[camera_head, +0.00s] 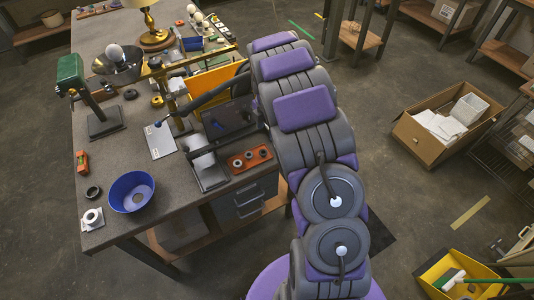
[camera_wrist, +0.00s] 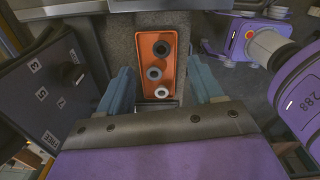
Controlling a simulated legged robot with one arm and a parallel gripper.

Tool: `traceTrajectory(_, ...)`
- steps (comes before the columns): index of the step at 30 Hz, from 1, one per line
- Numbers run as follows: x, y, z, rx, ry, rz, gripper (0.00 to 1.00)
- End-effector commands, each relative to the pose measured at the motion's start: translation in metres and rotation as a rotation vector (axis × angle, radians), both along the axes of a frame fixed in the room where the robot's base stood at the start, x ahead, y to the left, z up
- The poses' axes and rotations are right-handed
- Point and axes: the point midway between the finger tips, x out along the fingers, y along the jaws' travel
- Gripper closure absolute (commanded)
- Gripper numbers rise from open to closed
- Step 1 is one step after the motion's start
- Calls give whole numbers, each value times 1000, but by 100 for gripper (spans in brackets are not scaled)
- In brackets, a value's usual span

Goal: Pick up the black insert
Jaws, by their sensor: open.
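A small orange tray (camera_wrist: 171,73) holds three ring-shaped inserts in a row. The black insert (camera_wrist: 160,48) is at the top end of the row in the wrist view. A grey-blue insert (camera_wrist: 154,73) is in the middle and a whitish one (camera_wrist: 162,91) is nearest my gripper's base. My gripper (camera_wrist: 162,68) is open, with its two blue-grey fingers on either side of the tray in the picture and nothing between them. Its height above the tray is unclear. In the head view the tray (camera_head: 250,168) lies near the workbench's front edge; my arm stands to its right.
The workbench (camera_head: 130,225) also carries a blue bowl (camera_head: 131,192), a white fitting (camera_head: 92,218), a green-headed stand (camera_head: 72,72) and a black frame fixture (camera_head: 210,180) just left of the tray. A cardboard box (camera_head: 430,140) stands on the floor at right.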

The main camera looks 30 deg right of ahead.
Motion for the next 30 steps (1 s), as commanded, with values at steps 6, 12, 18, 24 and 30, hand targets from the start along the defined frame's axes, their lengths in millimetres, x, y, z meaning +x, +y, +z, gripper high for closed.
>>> traceTrajectory(6, 0, 6, -42, -7, 0, 3, 34)
traceTrajectory(12, 0, -4, -63, 6, 1, 2, 34)
traceTrajectory(18, -1, -5, -73, 8, 1, 0, 34)
traceTrajectory(24, -3, 4, -100, -3, 1, 2, 34)
traceTrajectory(30, -2, 6, -115, -4, -2, 2, 34)
